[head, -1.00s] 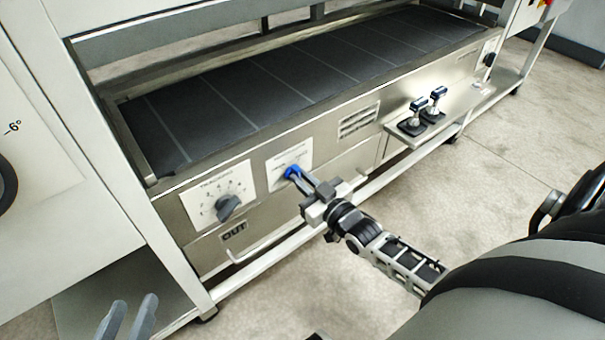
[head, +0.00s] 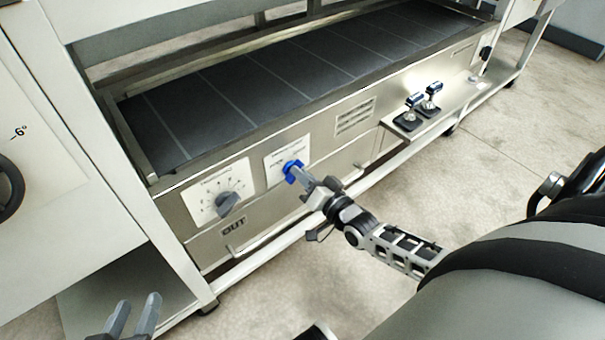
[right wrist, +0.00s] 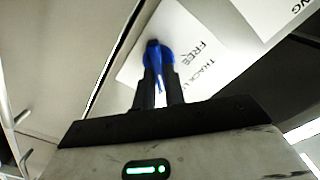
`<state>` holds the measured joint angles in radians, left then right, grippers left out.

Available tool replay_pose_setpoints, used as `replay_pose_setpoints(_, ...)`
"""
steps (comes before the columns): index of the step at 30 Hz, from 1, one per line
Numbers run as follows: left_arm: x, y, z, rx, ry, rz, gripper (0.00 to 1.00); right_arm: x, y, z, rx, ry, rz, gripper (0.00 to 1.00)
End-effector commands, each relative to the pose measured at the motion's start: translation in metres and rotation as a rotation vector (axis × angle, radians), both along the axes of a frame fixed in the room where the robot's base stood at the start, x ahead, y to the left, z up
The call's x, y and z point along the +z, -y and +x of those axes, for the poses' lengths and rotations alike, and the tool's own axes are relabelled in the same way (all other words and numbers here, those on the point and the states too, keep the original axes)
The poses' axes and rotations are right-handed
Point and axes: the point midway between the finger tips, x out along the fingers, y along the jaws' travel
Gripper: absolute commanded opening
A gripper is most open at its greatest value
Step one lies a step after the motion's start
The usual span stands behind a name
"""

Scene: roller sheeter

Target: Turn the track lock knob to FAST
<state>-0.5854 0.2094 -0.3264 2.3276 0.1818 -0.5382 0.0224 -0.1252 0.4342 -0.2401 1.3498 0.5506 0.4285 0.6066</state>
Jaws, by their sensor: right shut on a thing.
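The blue track lock knob (head: 291,167) sits on a white label plate on the machine's front panel. My right gripper (head: 298,173) is shut on this knob. In the right wrist view the blue knob (right wrist: 157,62) is between the two dark fingers (right wrist: 159,85), and the label beside it (right wrist: 190,65) reads FREE and part of TRACK LOCK; the word FAST cannot be read. The fingers hide part of the knob. My left gripper (head: 136,312) is at the bottom left, away from the panel, with its two fingers apart.
A grey tracking dial (head: 228,202) with a numbered scale is left of the blue knob, above an OUT label (head: 233,225). Two clamps (head: 420,103) stand on a small shelf to the right. The dark belt (head: 270,80) runs above the panel. Floor is clear in front.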

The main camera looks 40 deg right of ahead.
Motion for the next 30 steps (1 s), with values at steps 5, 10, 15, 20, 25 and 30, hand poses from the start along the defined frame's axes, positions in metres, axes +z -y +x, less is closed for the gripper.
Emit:
replay_pose_setpoints(5,0.0002,-0.0002,0.0000,0.000,0.000,0.000,0.36,-0.0008,0.0004,-0.0003,0.001,-0.006,0.053,0.00)
replay_pose_setpoints(10,-0.0003,-0.0002,-0.0009,0.000,-0.001,0.000,0.36,-0.0010,0.0005,-0.0002,0.000,-0.007,0.078,0.00)
replay_pose_setpoints(15,-0.0008,-0.0001,-0.0020,0.000,-0.004,0.000,0.36,-0.0010,0.0004,-0.0002,0.000,-0.008,0.083,0.00)
replay_pose_setpoints(20,-0.0008,-0.0003,-0.0024,-0.002,-0.003,0.002,0.36,-0.0010,0.0004,-0.0003,0.000,-0.008,0.084,0.00)
replay_pose_setpoints(25,-0.0012,-0.0006,-0.0028,-0.005,-0.003,0.006,0.36,-0.0009,0.0004,-0.0002,0.000,-0.008,0.083,0.34)
replay_pose_setpoints(30,-0.0013,-0.0006,-0.0031,-0.006,-0.003,0.006,0.36,-0.0008,0.0004,-0.0002,0.000,-0.008,0.081,0.34)
